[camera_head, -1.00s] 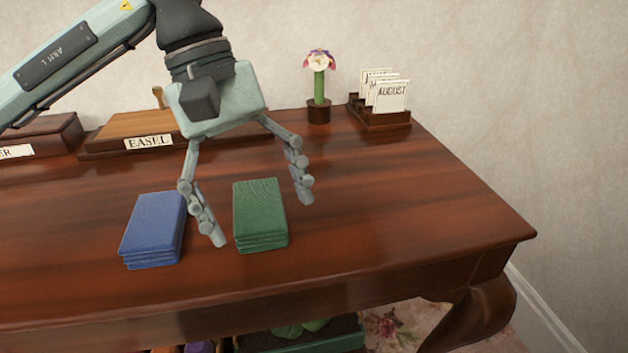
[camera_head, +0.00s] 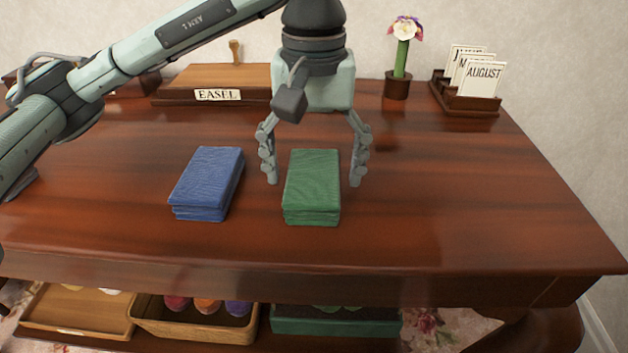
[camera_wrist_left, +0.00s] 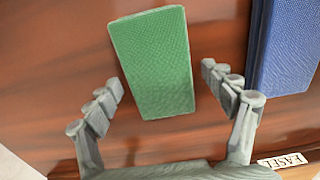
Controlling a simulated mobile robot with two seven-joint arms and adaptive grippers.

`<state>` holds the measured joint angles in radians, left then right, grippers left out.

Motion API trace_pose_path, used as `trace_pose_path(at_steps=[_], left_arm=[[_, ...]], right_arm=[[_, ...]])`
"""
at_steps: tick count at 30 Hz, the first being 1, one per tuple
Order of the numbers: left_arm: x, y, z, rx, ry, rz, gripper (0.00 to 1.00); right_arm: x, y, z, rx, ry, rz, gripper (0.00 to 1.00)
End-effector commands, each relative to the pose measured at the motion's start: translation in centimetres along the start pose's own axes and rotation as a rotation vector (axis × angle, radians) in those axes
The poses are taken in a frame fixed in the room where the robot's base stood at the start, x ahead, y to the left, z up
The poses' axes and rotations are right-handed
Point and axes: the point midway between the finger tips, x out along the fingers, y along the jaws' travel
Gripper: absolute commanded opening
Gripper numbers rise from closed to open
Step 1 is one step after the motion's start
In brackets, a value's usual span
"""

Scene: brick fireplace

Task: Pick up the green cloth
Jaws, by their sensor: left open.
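The green cloth (camera_head: 312,183) is a folded, layered stack lying on the wooden table, right of a similar blue cloth (camera_head: 206,183). My left gripper (camera_head: 314,184) is open and points down, with one finger on each side of the green cloth's far part. In the left wrist view the green cloth (camera_wrist_left: 153,62) lies ahead of and between the two spread fingertips (camera_wrist_left: 160,80), with gaps on both sides. I cannot tell the exact height of the fingertips above the table. My right gripper is not in view.
The table (camera_head: 440,210) is clear right of the green cloth. Behind stand an easel box (camera_head: 180,90), a flower in a pot (camera_head: 398,88) and a calendar card holder (camera_head: 465,103).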

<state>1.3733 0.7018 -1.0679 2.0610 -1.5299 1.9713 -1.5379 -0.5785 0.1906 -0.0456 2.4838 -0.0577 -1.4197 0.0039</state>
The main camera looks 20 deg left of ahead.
Motion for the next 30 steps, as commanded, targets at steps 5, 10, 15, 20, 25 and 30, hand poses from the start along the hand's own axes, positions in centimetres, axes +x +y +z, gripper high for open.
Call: trace_pose_path(at_steps=[5,10,15,20,25,30], left_arm=[[0.08,0.0,-0.01,0.0,0.0,0.0,0.83],[0.07,0.01,0.0,-0.001,0.0,0.0,0.67],[0.06,0.01,0.0,-0.001,0.0,0.0,0.46],[0.05,0.01,0.0,-0.001,0.0,0.0,0.3],[0.03,0.02,0.0,-0.001,0.0,0.001,0.29],[-0.63,0.05,-0.03,-0.001,0.001,0.002,0.29]], right_arm=[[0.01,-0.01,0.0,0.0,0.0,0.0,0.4],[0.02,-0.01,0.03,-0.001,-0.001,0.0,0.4],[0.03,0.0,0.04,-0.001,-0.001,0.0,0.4],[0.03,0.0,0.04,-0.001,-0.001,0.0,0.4],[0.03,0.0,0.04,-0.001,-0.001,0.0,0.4],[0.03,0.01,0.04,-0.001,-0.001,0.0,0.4]])
